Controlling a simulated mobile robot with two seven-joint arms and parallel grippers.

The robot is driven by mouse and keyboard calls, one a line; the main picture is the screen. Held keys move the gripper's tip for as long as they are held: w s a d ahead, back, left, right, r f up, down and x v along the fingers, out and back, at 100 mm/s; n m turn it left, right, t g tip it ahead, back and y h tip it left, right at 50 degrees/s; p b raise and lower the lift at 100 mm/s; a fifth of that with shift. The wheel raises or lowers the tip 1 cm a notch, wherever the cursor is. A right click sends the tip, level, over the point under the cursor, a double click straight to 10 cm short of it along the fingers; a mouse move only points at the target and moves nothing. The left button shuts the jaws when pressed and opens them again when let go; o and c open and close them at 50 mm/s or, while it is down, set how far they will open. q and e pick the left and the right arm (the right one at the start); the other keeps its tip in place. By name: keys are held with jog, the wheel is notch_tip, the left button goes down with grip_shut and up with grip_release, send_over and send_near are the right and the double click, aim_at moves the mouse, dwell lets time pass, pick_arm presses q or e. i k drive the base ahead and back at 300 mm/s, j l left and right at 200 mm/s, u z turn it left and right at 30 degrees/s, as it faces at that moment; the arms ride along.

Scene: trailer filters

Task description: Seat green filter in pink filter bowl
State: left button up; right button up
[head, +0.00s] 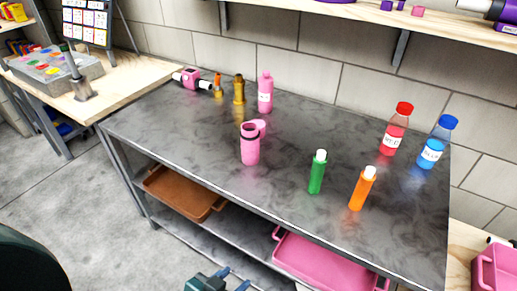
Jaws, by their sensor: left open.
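The green filter (317,173), a green cylinder with a white top, stands upright on the grey metal table near its front edge. A pink cylinder with a dark ring near its top, seemingly the pink filter bowl (250,149), stands to its left, apart from it. A pink round part shows at the cylinder's upper right; I cannot tell whether it is attached. My left gripper (234,279) is open at the bottom edge, in front of the table and well below both things. Nothing shows between its fingers. My right gripper is out of view.
An orange filter (361,189) stands right of the green one. Red (395,131) and blue (436,144) bottles stand at the back right. A pink bottle (265,94) and brass-coloured part (239,90) stand at the back. Brown (180,195) and pink (318,267) trays sit below.

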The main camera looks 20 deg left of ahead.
aim_at(250, 144)
jog(key=j+z, duration=0.2)
jog(key=z, duration=1.2)
jog(key=k+j+z, duration=0.1)
jog(key=j+z, duration=0.25)
jog(key=k+j+z, duration=0.1)
jog(key=j+z, duration=0.25)
jog(key=k+j+z, duration=0.15)
jog(key=z, duration=0.2)
jog(key=k+j+z, duration=0.5)
jog(key=k, duration=0.3)
jog(key=k+j, duration=0.55)
jog(key=i, duration=0.8)
